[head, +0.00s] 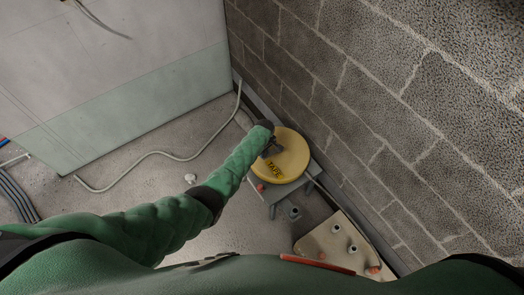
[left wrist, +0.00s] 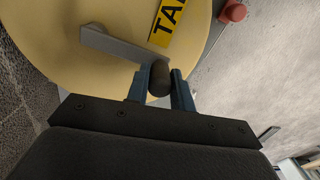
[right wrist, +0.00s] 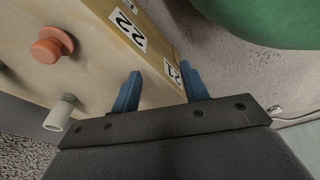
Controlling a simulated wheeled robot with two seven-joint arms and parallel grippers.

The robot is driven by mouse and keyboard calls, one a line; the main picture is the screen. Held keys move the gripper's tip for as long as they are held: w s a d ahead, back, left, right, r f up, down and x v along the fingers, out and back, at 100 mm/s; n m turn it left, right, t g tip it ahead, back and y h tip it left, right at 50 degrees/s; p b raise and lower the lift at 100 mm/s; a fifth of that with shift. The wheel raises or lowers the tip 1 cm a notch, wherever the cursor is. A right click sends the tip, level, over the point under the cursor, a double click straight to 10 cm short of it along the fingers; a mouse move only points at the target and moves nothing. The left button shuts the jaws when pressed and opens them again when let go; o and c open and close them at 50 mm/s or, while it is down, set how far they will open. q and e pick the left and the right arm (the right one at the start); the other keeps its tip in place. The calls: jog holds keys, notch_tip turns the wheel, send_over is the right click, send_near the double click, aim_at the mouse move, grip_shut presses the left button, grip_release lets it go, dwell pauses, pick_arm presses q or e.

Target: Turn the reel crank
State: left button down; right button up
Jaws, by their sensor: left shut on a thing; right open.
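A round yellow reel (head: 287,158) with a "TAPE" label sits on a low grey stand (head: 270,190) against the block wall. Its grey crank arm (left wrist: 112,45) runs across the reel's face in the left wrist view and ends in a dark knob (left wrist: 159,80). My left gripper (left wrist: 160,92) is shut on the knob, one blue finger on each side. In the head view my left gripper (head: 268,140) is over the reel's left part. My right gripper (right wrist: 160,90) is open and empty beside a tan board; it is hidden in the head view.
The tan board (head: 325,241) with grey stubs and a red button (right wrist: 46,50) stands near the wall. The reel stand has a red button (left wrist: 233,12). A pale hose (head: 160,154) lies on the floor at left. A large panel (head: 110,80) stands behind.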

pick_arm(q)
jog(key=shift+s, duration=0.15)
jog(key=c, duration=1.2)
grip_release()
pick_arm(e)
jog(key=shift+s+a, duration=0.4)
jog(key=shift+s, duration=0.15)
jog(key=shift+d, duration=0.1)
